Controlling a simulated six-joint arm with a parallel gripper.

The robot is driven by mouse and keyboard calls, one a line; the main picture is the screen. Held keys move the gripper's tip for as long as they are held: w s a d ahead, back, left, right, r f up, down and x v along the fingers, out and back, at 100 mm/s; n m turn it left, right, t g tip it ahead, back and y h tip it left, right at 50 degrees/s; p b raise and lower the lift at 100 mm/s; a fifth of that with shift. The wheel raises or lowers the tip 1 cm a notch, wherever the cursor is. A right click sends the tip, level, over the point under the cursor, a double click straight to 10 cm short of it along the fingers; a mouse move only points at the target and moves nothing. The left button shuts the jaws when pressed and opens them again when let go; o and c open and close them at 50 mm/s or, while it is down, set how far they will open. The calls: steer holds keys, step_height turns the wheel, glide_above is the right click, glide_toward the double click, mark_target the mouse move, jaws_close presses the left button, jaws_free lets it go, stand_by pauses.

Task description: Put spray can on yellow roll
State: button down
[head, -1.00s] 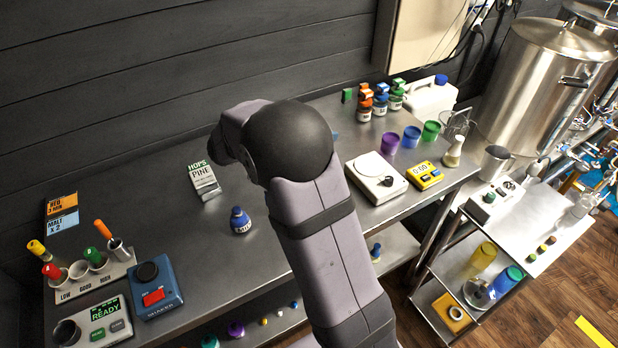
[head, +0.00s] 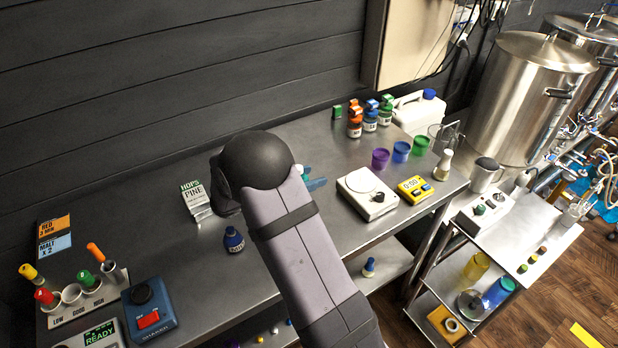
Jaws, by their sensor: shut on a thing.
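I cannot make out my gripper; my own arm covers the middle of the head view and hides its end. A blue-teal piece (head: 316,184) shows just right of my arm's dark joint, over the table; I cannot tell whether it is held or lying there. No spray can is clearly recognisable. A yellow cylinder (head: 476,266) stands on the trolley at the right. Lower on that trolley is a yellow block-like thing (head: 441,318) with a pale ring on it. I cannot tell which of these is the yellow roll.
A hops box (head: 196,200) and a blue bottle (head: 233,241) stand left of my arm. A white scale (head: 366,194), yellow meter (head: 415,189) and coloured cups (head: 401,151) are on the right. A blue bottle with green cap (head: 498,292) is on the trolley. Bare table lies at the left centre.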

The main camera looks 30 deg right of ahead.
steer(key=shift+f, duration=0.3)
steer(key=shift+f, duration=0.15)
steer(key=c, duration=1.1)
jaws_free()
steer(key=b+v, duration=0.3)
steer(key=v, duration=0.9)
steer(key=shift+s, duration=0.1)
